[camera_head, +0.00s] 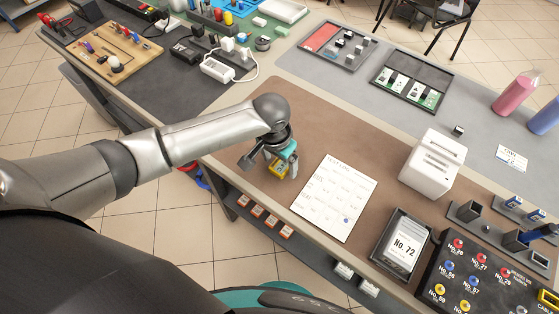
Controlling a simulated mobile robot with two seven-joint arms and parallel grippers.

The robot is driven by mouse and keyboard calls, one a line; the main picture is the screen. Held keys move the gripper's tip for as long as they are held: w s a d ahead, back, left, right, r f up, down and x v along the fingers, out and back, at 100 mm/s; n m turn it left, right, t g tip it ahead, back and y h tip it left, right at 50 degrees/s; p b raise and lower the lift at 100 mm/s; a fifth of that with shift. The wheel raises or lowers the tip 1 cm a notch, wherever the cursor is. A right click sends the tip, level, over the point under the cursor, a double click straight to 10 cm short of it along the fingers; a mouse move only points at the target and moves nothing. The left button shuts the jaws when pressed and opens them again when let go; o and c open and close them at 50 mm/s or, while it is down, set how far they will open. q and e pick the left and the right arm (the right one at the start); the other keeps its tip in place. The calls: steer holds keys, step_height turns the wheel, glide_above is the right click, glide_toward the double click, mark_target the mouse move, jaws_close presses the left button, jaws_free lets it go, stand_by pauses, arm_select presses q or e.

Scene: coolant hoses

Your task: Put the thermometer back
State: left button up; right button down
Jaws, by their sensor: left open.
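My left arm reaches in from the left over the brown mat (345,127). My left gripper (279,166) points down near the mat's front left edge, with its jaws open. No other thing can be clearly made out as a thermometer. My right gripper is not in view.
A printed white sheet (334,197) lies just right of the gripper. The mat's middle is clear.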

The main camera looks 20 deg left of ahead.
mark_target(276, 171)
arm_select(q)
step_height(276, 171, up, 12)
steer(key=s+p, duration=0.1)
steer(key=p, duration=0.2)
steer(key=shift+s+a, duration=0.15)
steer(key=shift+a, duration=0.1)
